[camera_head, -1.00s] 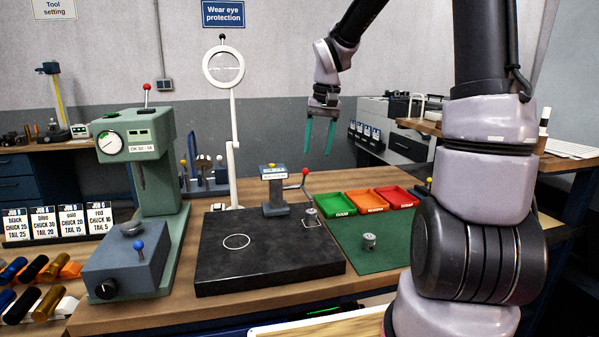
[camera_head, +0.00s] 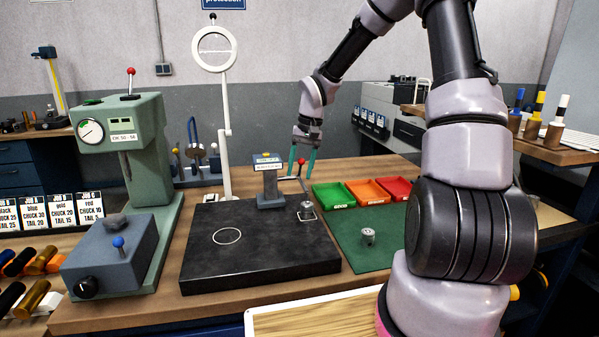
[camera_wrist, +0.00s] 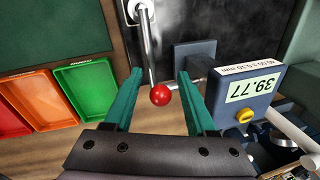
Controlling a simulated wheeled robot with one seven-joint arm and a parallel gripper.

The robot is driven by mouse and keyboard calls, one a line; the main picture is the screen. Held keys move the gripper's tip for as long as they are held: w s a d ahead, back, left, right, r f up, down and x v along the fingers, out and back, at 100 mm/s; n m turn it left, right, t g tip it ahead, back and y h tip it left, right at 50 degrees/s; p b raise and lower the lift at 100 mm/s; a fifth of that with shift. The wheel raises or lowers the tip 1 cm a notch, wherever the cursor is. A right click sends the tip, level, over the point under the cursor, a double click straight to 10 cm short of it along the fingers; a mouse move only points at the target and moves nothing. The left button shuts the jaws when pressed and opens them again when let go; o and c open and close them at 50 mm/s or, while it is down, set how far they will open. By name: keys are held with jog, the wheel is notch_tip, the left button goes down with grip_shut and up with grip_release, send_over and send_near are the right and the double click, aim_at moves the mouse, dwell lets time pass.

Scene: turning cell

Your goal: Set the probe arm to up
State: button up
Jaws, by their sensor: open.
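The gauge (camera_head: 268,178) stands on the black plate (camera_head: 250,262); in the wrist view its display (camera_wrist: 252,88) reads 39.77. The probe arm is a metal rod (camera_wrist: 150,50) with a red ball (camera_wrist: 160,95) at its near end, joined to the gauge by a side shaft. Its other end runs over the black plate near a small metal part (camera_head: 306,212). My gripper (camera_head: 302,161) is open, with teal fingers pointing down at the probe arm. In the wrist view the red ball appears between the fingers (camera_wrist: 160,76); contact is not clear.
Green, orange and red trays (camera_head: 332,195) lie right of the gauge. Another small metal part (camera_head: 367,236) sits on the green mat (camera_head: 350,253). A white ring magnifier (camera_head: 228,135) stands left of the gauge, beyond the plate. The green press (camera_head: 148,130) is further left.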

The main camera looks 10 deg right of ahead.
jog(key=shift+a+f, duration=0.1)
jog(key=shift+f, duration=0.35)
grip_shut()
jog(key=shift+a, duration=0.1)
jog(key=shift+s+f, duration=0.1)
jog(key=shift+s, duration=0.2)
dwell(0.8)
